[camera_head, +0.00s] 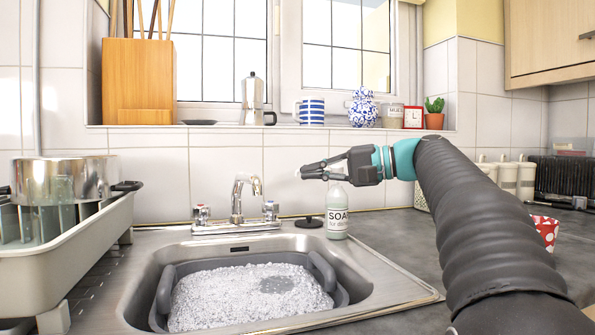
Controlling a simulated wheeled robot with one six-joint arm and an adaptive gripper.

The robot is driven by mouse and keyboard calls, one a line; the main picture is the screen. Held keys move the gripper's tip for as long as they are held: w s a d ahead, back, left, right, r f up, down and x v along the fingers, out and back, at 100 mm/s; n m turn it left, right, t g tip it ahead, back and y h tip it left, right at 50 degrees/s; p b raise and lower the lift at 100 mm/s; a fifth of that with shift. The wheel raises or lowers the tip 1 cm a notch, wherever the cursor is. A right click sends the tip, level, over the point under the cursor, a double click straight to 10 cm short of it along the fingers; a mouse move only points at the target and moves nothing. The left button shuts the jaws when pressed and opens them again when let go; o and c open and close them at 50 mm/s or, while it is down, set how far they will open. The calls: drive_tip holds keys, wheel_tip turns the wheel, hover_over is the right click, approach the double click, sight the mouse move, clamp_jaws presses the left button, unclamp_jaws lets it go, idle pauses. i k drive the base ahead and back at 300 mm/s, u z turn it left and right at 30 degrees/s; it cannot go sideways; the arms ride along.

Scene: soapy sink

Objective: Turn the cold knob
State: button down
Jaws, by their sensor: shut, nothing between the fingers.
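The chrome faucet (238,200) stands behind the sink with a knob on each side. The left knob (201,214) and the right knob (270,210) are small and upright; I cannot tell from their markings which is the cold one. My gripper (301,173) is shut and empty. It points left, above and to the right of the right knob, and appears apart from it. It is in front of the wall tiles and above the soap bottle (337,220), partly covering the bottle's top.
The sink (372,284) holds a grey tub (162,294) full of foam. A dish rack (82,245) with a pot (62,178) stands at left. A black sink plug (308,222) lies beside the soap. The windowsill above carries several items. A red cup (546,230) lies at right.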

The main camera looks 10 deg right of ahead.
sight(270, 208)
drive_tip(key=k, duration=1)
